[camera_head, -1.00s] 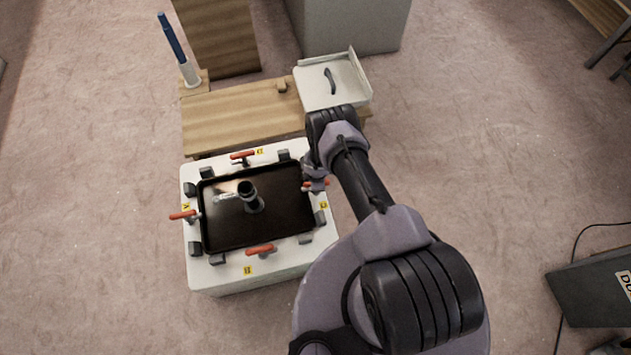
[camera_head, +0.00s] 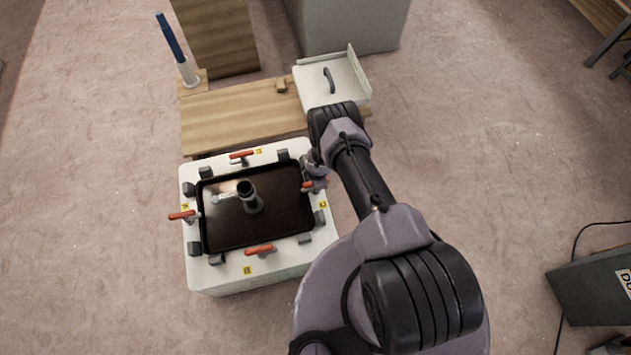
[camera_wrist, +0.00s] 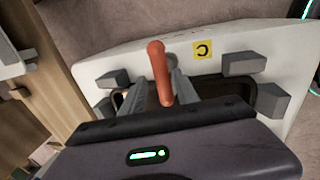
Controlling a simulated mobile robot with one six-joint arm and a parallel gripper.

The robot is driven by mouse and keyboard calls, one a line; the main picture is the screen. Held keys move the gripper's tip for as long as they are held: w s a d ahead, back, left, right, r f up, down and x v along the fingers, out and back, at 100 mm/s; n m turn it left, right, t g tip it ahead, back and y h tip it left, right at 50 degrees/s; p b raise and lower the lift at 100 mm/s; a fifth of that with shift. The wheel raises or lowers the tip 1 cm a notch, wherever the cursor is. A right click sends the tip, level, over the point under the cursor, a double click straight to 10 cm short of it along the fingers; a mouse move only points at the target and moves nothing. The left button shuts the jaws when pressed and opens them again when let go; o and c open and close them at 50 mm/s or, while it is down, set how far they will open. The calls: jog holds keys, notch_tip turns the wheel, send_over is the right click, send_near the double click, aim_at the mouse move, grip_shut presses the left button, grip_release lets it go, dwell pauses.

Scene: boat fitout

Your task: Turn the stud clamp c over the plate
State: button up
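Stud clamp c has a red-orange handle, seen beside the yellow C label on the plate's right side in the head view. The handle (camera_wrist: 160,72) stands between my gripper's two grey fingers in the wrist view. My gripper (camera_head: 314,184) is right at this clamp and partly hides it. The fingers lie close along both sides of the handle; I cannot tell whether they press on it. The dark rectangular plate (camera_head: 280,215) lies in the top of the white box (camera_head: 215,278), with a grey upright pipe piece (camera_head: 250,197) on it.
Other red-handled clamps sit at the plate's far (camera_head: 241,155), left (camera_head: 183,215) and near (camera_head: 259,250) sides. Grey blocks surround the plate. A wooden bench (camera_head: 240,118) and a white tray with a handle (camera_head: 345,88) stand behind. The floor at left is clear.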

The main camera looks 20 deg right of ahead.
jog(key=shift+s, duration=0.1)
jog(key=p+v, duration=1.7)
jog(key=p, duration=0.7)
jog(key=shift+r, duration=0.2)
